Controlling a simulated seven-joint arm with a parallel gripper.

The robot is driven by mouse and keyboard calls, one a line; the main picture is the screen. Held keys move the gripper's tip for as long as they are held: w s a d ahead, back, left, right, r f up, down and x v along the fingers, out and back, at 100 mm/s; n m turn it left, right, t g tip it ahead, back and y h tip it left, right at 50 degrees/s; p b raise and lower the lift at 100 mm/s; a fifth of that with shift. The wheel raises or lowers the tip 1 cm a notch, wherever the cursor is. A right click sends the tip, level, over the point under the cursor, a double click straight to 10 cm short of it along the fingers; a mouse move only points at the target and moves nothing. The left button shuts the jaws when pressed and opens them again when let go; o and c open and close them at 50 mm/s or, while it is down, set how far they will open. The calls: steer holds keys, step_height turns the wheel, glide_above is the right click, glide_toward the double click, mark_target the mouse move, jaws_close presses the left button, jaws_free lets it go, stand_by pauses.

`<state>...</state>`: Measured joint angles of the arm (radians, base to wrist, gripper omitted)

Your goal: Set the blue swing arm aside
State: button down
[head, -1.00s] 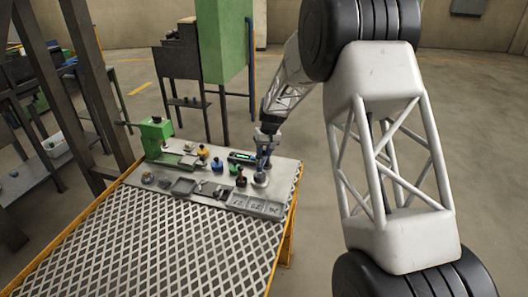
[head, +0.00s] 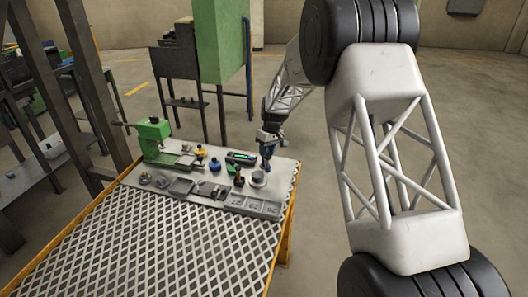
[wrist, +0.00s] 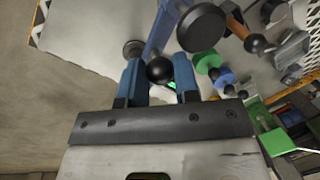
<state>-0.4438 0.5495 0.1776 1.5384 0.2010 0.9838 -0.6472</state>
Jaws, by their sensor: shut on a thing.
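My gripper (wrist: 160,75) points down over the far right corner of the workbench in the head view (head: 266,166). Its two blue fingers stand on either side of a black ball knob and are shut on it. The knob joins the blue swing arm (wrist: 162,34), a blue bar running up to the top edge of the wrist view. A dark round disc (wrist: 201,27) is beside the bar. In the head view the swing arm is too small and too much covered by my gripper to make out clearly. A pale grey round piece (head: 258,179) is just below my gripper there.
Open floor lies to the right of the bench.

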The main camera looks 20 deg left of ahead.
steer(key=shift+w+d+n+h, duration=0.35)
steer(key=shift+w+d+n, duration=0.25)
steer(key=shift+n, duration=1.15)
steer(key=shift+w+d+n+h, duration=0.4)
steer(key=shift+w+n, duration=0.35)
steer(key=shift+n, duration=1.05)
steer(key=shift+w+d+n+h, duration=0.25)
steer(key=shift+w+d+n, duration=0.35)
steer(key=shift+n, duration=1.15)
steer(key=shift+w+r, duration=0.1)
steer(key=c, duration=0.9)
jaws_free()
steer(key=shift+o, duration=0.2)
step_height(320, 180, up, 8)
steer(key=w, duration=0.1)
steer(key=shift+w+a+f, duration=0.15)
steer(key=shift+a+f, duration=0.1)
steer(key=shift+a, duration=0.05)
